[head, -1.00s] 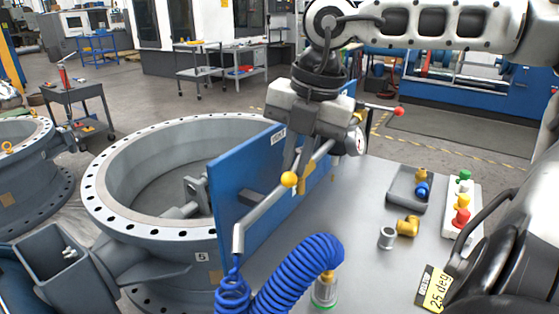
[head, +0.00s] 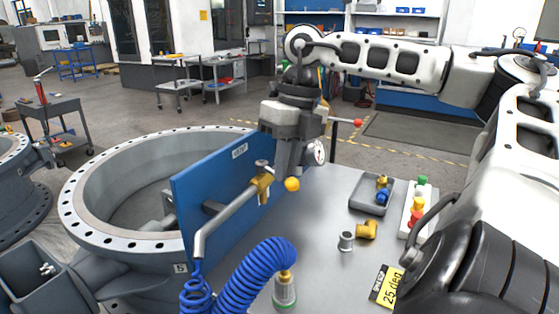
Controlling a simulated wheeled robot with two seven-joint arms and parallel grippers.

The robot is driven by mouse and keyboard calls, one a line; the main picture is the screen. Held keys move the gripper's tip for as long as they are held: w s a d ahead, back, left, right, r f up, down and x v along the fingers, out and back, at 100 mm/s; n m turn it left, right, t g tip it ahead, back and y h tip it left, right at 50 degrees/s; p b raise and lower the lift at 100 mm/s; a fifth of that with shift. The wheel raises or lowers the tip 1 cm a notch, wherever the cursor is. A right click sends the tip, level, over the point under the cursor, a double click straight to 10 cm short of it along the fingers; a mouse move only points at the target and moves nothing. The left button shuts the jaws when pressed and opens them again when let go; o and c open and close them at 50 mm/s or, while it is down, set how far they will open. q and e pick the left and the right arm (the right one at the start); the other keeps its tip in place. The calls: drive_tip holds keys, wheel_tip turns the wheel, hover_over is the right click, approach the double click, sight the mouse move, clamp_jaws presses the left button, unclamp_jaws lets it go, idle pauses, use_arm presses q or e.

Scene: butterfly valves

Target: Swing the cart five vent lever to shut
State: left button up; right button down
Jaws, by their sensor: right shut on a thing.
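My right gripper (head: 288,172) points down over the cart and is shut on the vent lever, just above its yellow ball knob (head: 292,184). The fingers hide most of the lever's arm. The knob sits to the right of the brass valve body (head: 262,186), which is on a grey pipe (head: 226,217) in front of the blue panel (head: 212,190). A small label (head: 240,151) on the panel is too small to read surely. A plate with a 5 (head: 180,268) is on the big grey valve ring (head: 80,225). My left gripper is out of view.
A red-knobbed lever (head: 357,122) and a round gauge (head: 316,152) are close to the right gripper. A blue coiled hose (head: 250,270) rises in front. The cart top (head: 320,220) also holds a grey tray (head: 370,203), loose fittings and a signal-light block (head: 404,220).

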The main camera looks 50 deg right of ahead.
use_arm(q)
drive_tip(key=p, duration=0.1)
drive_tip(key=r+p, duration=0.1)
drive_tip(key=p, duration=0.1)
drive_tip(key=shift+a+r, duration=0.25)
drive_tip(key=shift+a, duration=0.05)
use_arm(e)
drive_tip(key=d+n, duration=0.1)
drive_tip(key=n, duration=0.1)
drive_tip(key=d+n+g, duration=0.1)
drive_tip(key=n, duration=0.1)
drive_tip(key=shift+d, duration=0.2)
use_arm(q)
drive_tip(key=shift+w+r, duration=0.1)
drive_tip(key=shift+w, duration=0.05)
use_arm(e)
drive_tip(key=shift+n, duration=0.3)
drive_tip(key=c, duration=1.5)
unclamp_jaws()
drive_tip(key=shift+d, duration=0.1)
drive_tip(key=shift+r, duration=0.1)
